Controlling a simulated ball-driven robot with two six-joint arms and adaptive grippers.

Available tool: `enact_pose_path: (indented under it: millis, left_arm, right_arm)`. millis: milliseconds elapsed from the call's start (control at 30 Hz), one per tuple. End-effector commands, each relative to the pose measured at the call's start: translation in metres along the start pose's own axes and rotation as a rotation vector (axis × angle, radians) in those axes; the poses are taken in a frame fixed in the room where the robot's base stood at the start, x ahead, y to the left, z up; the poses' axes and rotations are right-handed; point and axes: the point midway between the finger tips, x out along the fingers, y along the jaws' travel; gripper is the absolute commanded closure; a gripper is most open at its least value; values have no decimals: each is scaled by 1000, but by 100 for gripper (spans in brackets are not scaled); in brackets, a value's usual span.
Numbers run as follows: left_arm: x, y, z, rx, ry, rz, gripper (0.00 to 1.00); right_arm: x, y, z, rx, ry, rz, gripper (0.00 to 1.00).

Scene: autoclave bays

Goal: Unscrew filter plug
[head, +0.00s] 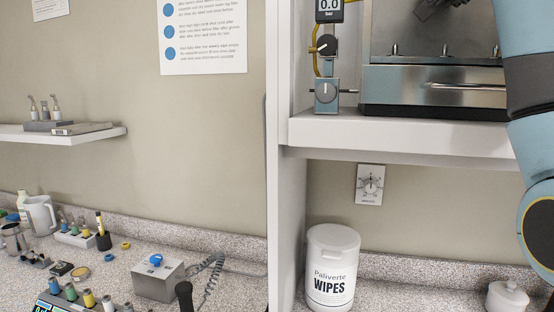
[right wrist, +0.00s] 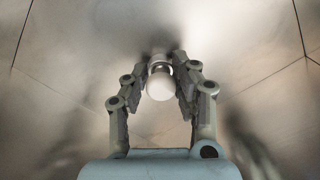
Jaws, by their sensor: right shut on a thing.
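In the right wrist view the filter plug (right wrist: 160,82) is a pale, rounded piece between the two fingers of my right gripper (right wrist: 160,72). The fingers are shut on it from both sides. Behind it is a brushed metal wall, and how the plug sits against that wall is hidden. In the head view the steel autoclave chamber (head: 430,76) stands open in the upper right, and a dark part at its top edge may be my right gripper. The plug cannot be made out there. My left gripper is not in view.
A wipes tub (head: 331,262) and a lidded white jar (head: 507,297) stand below. The left counter holds a grey box with a blue knob (head: 157,279) and several small items.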

Motion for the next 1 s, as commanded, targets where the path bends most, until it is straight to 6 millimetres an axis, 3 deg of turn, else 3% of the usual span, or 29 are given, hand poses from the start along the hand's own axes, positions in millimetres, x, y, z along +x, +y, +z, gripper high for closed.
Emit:
enact_pose_path:
  millis: [233,533,567,633,900,1000]
  left_arm:
    - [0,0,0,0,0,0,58]
    - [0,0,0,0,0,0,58]
    - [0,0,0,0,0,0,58]
    - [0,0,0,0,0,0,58]
    - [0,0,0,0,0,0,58]
    - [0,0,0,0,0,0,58]
  right_arm:
    - [0,0,1,-376,-2,1,100]
    - [0,1,2,-428,-4,2,100]
    - [0,1,2,-428,-4,2,70]
    - [0,1,1,-427,-4,2,61]
    - [0,0,0,-419,-1,1,58]
    - [0,0,0,-337,-1,1,58]
